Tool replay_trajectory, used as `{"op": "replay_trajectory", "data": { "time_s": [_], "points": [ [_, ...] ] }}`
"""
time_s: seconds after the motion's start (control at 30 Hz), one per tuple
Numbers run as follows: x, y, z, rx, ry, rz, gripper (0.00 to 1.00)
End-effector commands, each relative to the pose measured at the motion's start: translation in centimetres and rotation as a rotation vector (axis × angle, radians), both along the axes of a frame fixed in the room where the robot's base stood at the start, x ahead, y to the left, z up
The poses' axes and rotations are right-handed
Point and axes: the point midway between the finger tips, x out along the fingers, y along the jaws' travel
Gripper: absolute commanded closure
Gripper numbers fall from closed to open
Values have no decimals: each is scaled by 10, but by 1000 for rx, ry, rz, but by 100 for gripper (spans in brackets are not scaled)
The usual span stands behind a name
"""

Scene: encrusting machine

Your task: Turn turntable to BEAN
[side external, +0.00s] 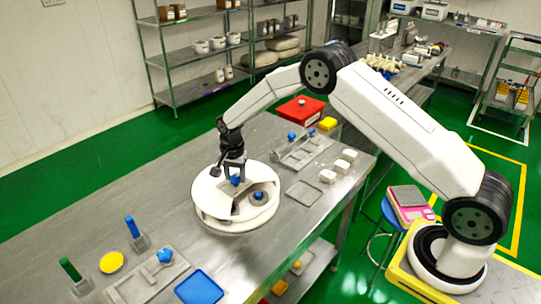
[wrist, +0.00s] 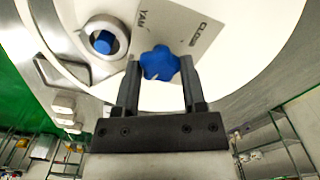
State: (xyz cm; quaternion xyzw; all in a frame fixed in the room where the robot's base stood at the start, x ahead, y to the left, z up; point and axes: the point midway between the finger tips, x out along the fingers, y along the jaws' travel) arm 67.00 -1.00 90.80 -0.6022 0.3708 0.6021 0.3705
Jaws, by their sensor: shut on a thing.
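The white round turntable (side external: 212,212) sits on the steel bench, and its white disc (wrist: 245,65) fills the upper part of the wrist view. A grey plate (wrist: 198,22) on it carries the words YAM and CLOSE; I cannot read BEAN in either view. A blue lobed knob (wrist: 160,62) stands at the plate, and it also shows in the side view (side external: 235,181). My gripper (wrist: 160,70) points down with one finger on each side of the knob, shut on it. A second blue piece (wrist: 103,42) sits in a round ring in the turntable's opening.
A steel fixture with a blue knob (side external: 291,136), a red box (side external: 301,110) and several white blocks (side external: 342,167) stand behind and right of the turntable.

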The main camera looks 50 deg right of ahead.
Motion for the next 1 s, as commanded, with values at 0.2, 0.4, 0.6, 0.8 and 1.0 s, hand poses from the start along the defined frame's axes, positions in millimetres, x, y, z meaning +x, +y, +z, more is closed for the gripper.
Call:
{"op": "replay_trajectory", "data": {
  "time_s": [0.2, 0.4, 0.6, 0.8, 1.0],
  "points": [
    [0, 0, 1, 1, 0, -109, 100],
    [0, 0, 1, 1, 0, -210, 100],
    [0, 0, 1, 1, 0, -308, 100],
    [0, 0, 1, 1, -1, -389, 100],
    [0, 0, 1, 1, -1, -442, 100]
  ]
}}
